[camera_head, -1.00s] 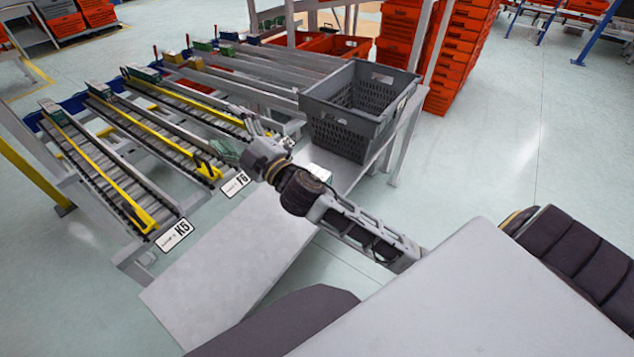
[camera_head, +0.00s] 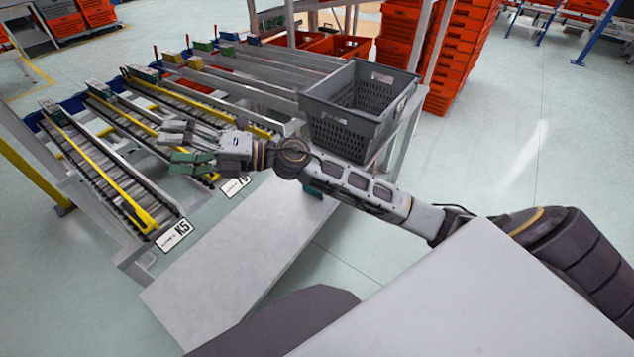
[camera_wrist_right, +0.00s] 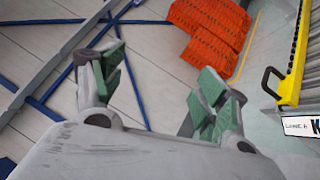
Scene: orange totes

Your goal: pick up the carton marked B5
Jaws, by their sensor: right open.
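No carton with a readable B5 mark shows. My left gripper is not in view.
A grey basket (camera_head: 345,130) stands on the table behind my right forearm. The lanes have yellow rails and a K5 label (camera_head: 175,234). A bare grey board (camera_head: 225,270) lies in front. Orange totes (camera_head: 455,55) are stacked at the back. Open floor lies at right.

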